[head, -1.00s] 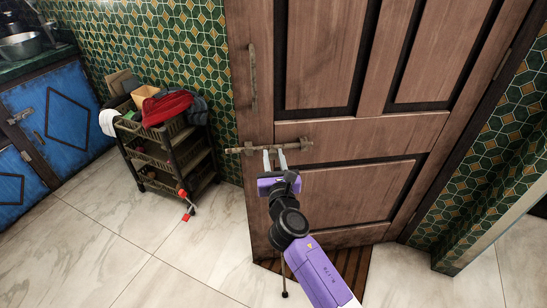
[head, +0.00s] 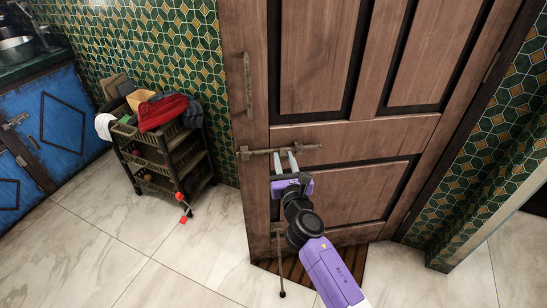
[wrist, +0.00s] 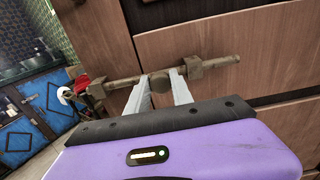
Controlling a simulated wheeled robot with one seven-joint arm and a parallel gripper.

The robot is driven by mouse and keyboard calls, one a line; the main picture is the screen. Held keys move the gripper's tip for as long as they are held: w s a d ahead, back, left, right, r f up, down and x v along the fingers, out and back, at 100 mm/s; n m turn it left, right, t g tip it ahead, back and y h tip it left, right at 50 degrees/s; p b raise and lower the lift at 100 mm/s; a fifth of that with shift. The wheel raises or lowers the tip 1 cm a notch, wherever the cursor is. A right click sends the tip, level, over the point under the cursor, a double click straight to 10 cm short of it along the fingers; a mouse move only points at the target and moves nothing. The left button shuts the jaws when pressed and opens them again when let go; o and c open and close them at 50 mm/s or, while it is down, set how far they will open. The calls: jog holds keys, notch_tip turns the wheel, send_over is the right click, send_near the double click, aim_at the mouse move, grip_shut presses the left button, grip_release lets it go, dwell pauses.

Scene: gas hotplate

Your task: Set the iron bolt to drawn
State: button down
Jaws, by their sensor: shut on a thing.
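The iron bolt (head: 262,151) is a brown, rusty horizontal rod across the wooden door (head: 340,135), below its vertical handle. In the wrist view the rod (wrist: 124,81) passes through a bracket (wrist: 194,69), and its right end sticks out well past that bracket. My gripper (head: 284,155) is at the bolt, reaching up from below. In the wrist view its two pale fingers (wrist: 162,76) are on either side of the bolt's round knob, shut on it. The fingers hide part of the rod.
A dark rolling cart (head: 165,155) with cloths on top stands left of the door. Blue cabinets (head: 60,115) are at the far left. The vertical door handle (head: 248,85) is above the bolt.

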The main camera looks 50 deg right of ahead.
jog(key=shift+s+d, duration=0.2)
jog(key=shift+d, duration=0.05)
jog(key=c, duration=1.2)
grip_release()
jog(key=shift+o, duration=0.2)
jog(key=shift+s+a, duration=0.1)
jog(key=shift+a, duration=0.1)
jog(key=v, duration=0.7)
jog(key=shift+s+b, duration=0.2)
jog(key=shift+b, duration=0.1)
jog(key=shift+a, duration=0.1)
